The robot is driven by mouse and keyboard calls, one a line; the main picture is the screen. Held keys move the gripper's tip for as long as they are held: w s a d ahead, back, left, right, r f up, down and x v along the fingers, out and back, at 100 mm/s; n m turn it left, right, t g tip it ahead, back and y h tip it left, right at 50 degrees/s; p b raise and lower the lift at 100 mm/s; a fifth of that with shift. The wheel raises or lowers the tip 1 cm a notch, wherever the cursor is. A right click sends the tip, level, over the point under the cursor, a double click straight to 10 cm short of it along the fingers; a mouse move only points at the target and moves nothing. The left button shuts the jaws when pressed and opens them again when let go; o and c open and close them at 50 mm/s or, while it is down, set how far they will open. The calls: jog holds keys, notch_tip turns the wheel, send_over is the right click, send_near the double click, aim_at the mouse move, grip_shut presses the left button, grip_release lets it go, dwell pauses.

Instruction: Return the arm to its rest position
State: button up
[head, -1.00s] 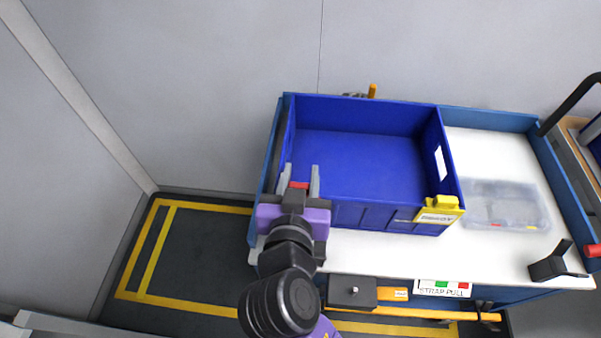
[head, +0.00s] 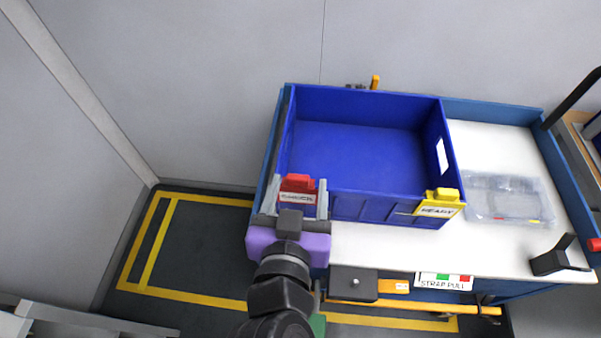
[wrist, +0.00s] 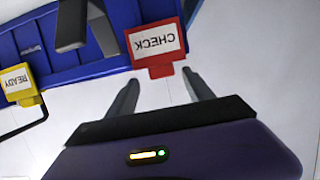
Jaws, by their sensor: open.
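My gripper (head: 299,199) is open, its two grey fingers apart in front of the near left corner of the blue crate. In the head view the red CHECK tag (head: 297,185) shows between the fingers; it is clipped on the crate's near wall. In the wrist view the CHECK tag (wrist: 156,47) lies beyond the open fingers (wrist: 165,95), with white surface between them, so nothing is held. The purple gripper body is close to the table's near edge.
The blue crate (head: 372,206) looks empty and stands on a white-topped cart. A yellow READY tag (head: 438,203) hangs at its near right corner. A clear pouch (head: 505,199) and a black bracket (head: 558,258) lie to the right. Yellow-lined floor (head: 205,255) is free at left.

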jog(key=shift+v, duration=0.85)
jog(key=shift+r, duration=0.1)
jog(key=s+a+r+n+t+y, duration=0.1)
jog(key=a+r+n+y, duration=0.1)
jog(key=a+n+y, duration=0.4)
jog(key=s+d+f+m+h, duration=0.2)
jog(key=s+d+f, duration=0.1)
jog(key=s+d, duration=0.8)
jog(key=s+d+f+m+h, duration=0.3)
jog(key=s+d, duration=0.8)
jog(key=d, duration=0.6)
jog(key=shift+s+d+f+m+g+p, duration=0.3)
jog(key=shift+s+d+f+g, duration=0.1)
jog(key=shift+f, duration=0.2)
